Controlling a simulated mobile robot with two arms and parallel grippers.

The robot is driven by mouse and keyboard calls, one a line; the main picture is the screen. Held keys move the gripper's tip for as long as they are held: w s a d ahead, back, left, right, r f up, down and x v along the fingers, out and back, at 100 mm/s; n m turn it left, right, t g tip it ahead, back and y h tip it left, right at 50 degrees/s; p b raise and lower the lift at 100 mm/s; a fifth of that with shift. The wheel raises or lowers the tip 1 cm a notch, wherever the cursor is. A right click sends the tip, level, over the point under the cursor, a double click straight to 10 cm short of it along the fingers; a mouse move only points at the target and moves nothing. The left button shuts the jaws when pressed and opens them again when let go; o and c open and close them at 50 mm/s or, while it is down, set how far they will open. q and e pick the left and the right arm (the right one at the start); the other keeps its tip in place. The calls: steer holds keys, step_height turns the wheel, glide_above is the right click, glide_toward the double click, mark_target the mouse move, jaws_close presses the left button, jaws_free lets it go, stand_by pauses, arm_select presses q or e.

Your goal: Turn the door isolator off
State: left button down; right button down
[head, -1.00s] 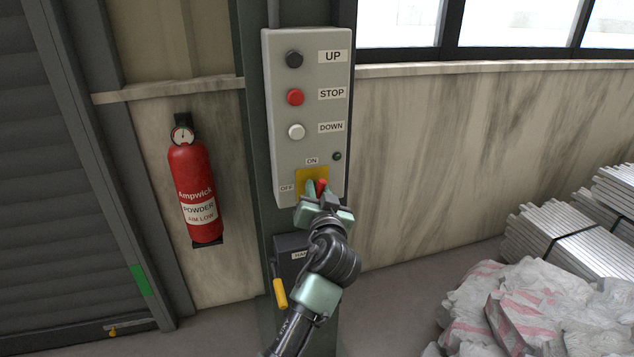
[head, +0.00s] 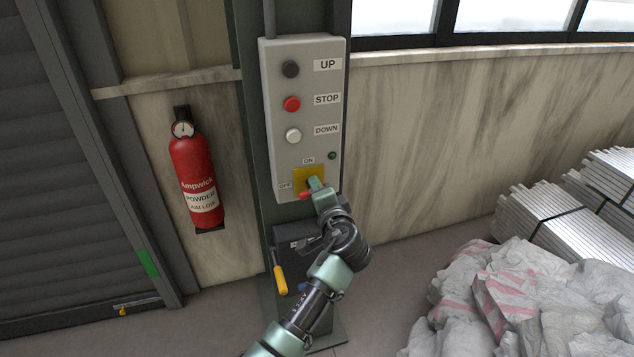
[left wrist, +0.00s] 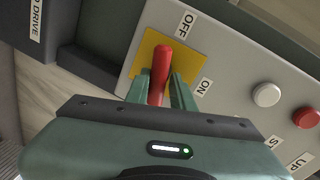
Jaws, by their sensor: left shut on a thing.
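The door isolator is a red handle (head: 306,195) on a yellow plate (head: 303,174), low on the grey control box (head: 300,120). An ON label (head: 308,161) is above the plate and an OFF label (head: 285,186) is at its left. My left gripper (head: 314,186) is shut on the handle, which lies roughly sideways at the plate's lower edge. In the left wrist view the red handle (left wrist: 160,72) stands between the green fingers, in front of the yellow plate (left wrist: 178,63). The gripper partly hides handle and plate in the head view. My right gripper is not in view.
UP (head: 291,69), STOP (head: 292,104) and DOWN (head: 294,135) buttons are above the isolator. A box with a yellow-handled lever (head: 279,280) is below. A fire extinguisher (head: 195,180) hangs left. Sacks (head: 510,290) and metal stacks (head: 560,235) lie right.

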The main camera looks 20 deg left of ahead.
arm_select(q)
steer(key=shift+a+m+g+y+p, duration=0.1)
steer(key=shift+m+g+y+p, duration=0.2)
steer(key=shift+m+p, duration=0.65)
steer(key=shift+m, duration=0.35)
steer(key=c, duration=1.5)
jaws_free()
steer(key=shift+w, duration=0.1)
steer(key=o, duration=0.3)
steer(key=shift+a, duration=0.1)
steer(key=shift+w+a+f, duration=0.1)
steer(key=shift+f, duration=0.05)
